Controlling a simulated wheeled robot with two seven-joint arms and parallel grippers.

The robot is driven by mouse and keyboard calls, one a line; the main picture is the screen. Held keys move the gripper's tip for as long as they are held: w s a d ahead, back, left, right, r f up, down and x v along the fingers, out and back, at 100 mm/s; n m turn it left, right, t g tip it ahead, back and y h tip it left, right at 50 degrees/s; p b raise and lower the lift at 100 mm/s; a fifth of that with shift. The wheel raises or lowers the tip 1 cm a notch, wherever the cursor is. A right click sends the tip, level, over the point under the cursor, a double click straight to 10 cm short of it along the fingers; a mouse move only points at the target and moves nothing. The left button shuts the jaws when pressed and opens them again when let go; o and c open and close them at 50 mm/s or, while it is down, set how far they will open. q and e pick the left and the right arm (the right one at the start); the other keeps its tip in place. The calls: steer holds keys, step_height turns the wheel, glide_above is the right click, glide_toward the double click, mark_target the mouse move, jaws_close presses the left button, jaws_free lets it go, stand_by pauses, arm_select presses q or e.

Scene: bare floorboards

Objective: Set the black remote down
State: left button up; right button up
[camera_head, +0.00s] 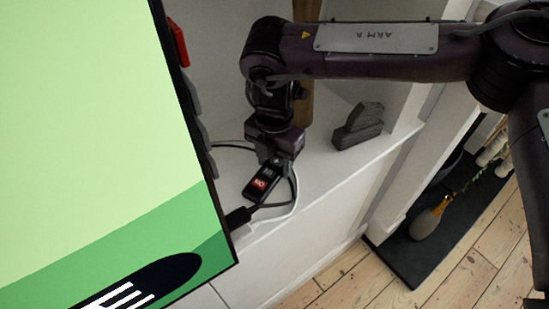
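The black remote (262,182) has a red and white patch and shows just below my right gripper (275,161), over the white shelf top (323,179). Its upper end is between the fingertips, and my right gripper looks shut on it. The remote slants down to the left. I cannot tell whether its lower end touches the shelf. My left gripper is not in view.
A large green screen (90,120) fills the left side. Black and white cables (293,205) loop beside the remote. A dark grey block-like object (359,127) stands to the right on the shelf. A black mat (427,243) with a bottle-shaped object (428,222) lies lower right.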

mark_target(275, 164)
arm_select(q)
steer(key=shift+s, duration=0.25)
arm_select(e)
steer(key=o, duration=0.4)
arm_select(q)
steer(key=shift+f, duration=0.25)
arm_select(e)
step_height(275, 164, up, 8)
steer(key=shift+f, duration=0.1)
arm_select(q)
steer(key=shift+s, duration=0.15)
arm_select(e)
steer(key=shift+f, duration=0.1)
